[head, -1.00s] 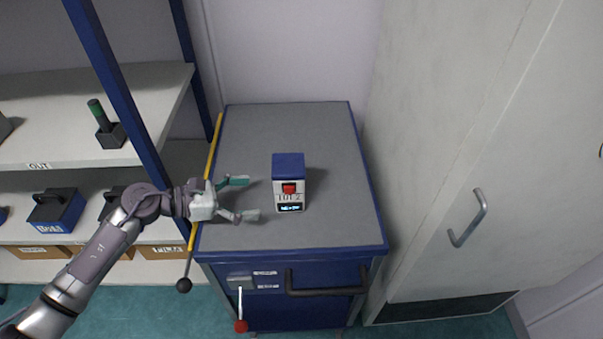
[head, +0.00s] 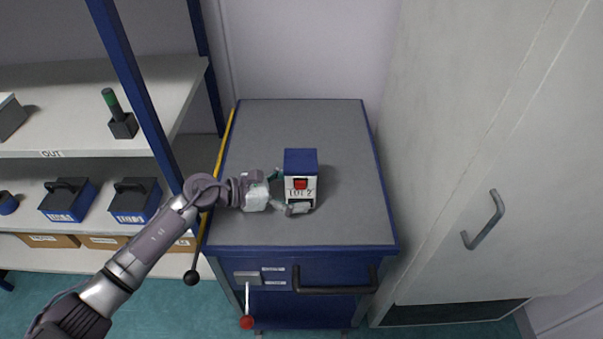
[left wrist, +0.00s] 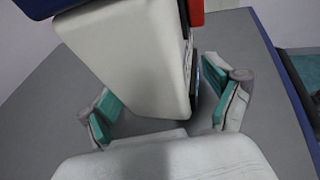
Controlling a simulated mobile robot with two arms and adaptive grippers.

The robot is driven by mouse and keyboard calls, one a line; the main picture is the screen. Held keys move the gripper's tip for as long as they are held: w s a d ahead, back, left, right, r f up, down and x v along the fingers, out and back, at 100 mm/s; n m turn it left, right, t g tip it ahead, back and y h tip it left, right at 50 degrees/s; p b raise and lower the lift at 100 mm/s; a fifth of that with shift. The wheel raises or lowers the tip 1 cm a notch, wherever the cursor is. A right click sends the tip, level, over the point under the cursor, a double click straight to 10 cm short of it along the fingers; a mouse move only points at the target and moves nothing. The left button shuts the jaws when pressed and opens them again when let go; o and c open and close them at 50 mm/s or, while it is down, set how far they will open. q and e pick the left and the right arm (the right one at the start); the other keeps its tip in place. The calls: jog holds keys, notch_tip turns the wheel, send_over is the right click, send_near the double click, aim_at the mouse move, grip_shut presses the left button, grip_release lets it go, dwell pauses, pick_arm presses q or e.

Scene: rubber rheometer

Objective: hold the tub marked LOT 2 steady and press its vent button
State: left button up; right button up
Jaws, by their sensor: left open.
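The tub marked LOT 2 (head: 301,166) stands upright on the grey cabinet top, white with a blue lid and a red vent button (head: 300,184) on its front. My left gripper (head: 283,192) is open at the tub's left side, with one finger toward its back and one across its lower front. In the left wrist view the tub's white side (left wrist: 135,60) stands between the two teal-padded fingers (left wrist: 160,112), and a gap shows beside at least one pad. My right gripper is not in view.
The cabinet top (head: 345,225) is otherwise clear. A shelf rack (head: 150,75) with several handled blue boxes and a green-topped item (head: 120,115) stands at left. A tall grey cabinet with a handle (head: 485,220) stands at right.

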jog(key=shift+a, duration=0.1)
pick_arm(q)
jog(key=c, duration=0.6)
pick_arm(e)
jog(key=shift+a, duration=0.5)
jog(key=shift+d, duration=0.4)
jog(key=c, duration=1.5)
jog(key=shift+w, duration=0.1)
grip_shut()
pick_arm(q)
jog(key=shift+f, duration=0.1)
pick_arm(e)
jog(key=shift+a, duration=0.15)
